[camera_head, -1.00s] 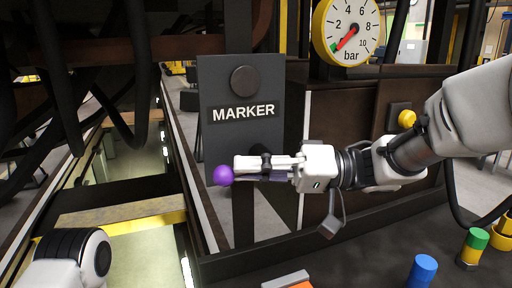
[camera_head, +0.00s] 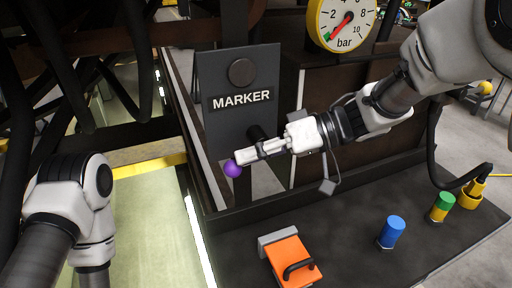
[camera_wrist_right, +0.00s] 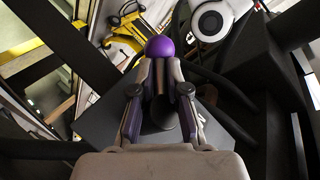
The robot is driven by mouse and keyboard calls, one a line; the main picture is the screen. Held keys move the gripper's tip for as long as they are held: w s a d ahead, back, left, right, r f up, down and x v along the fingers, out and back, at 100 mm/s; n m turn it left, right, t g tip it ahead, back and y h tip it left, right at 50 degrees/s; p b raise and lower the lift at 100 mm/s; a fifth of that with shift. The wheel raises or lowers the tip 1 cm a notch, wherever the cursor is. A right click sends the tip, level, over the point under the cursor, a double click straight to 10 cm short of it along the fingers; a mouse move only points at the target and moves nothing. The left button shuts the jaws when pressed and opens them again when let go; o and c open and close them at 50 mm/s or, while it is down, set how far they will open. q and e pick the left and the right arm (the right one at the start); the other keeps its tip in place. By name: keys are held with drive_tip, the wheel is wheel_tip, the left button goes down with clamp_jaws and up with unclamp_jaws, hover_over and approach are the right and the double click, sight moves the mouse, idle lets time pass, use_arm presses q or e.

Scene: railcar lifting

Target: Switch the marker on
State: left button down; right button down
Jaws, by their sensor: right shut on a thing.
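The grey MARKER panel (camera_head: 222,125) stands upright left of centre in the head view. Its round lamp (camera_head: 242,72) above the label is dark. A purple ball knob (camera_head: 232,168) shows at the panel's lower part, and also at the top middle in the right wrist view (camera_wrist_right: 160,47). My right gripper (camera_head: 245,160) is shut just behind the ball, its fingers pointing left and slightly down; the right wrist view shows the fingers (camera_wrist_right: 158,75) closed up to the ball. The stem between the fingers is mostly hidden. My left arm shows at left, but its gripper does not.
An orange block with a black handle (camera_head: 291,262) sits on the dark bench, with a blue cylinder (camera_head: 391,232) and a green-and-yellow one (camera_head: 441,206) to its right. A pressure gauge (camera_head: 342,22) is above. A pit with a yellow edge (camera_head: 150,165) lies left.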

drive_tip(key=shift+s+f, duration=0.15)
drive_tip(key=shift+f, duration=0.4)
drive_tip(key=c, duration=1.2)
unclamp_jaws()
drive_tip(key=shift+c, duration=0.2)
drive_tip(key=shift+o, duration=0.3)
drive_tip(key=shift+a+r, duration=0.2)
drive_tip(key=shift+a, duration=0.65)
drive_tip(key=v, duration=1.2)
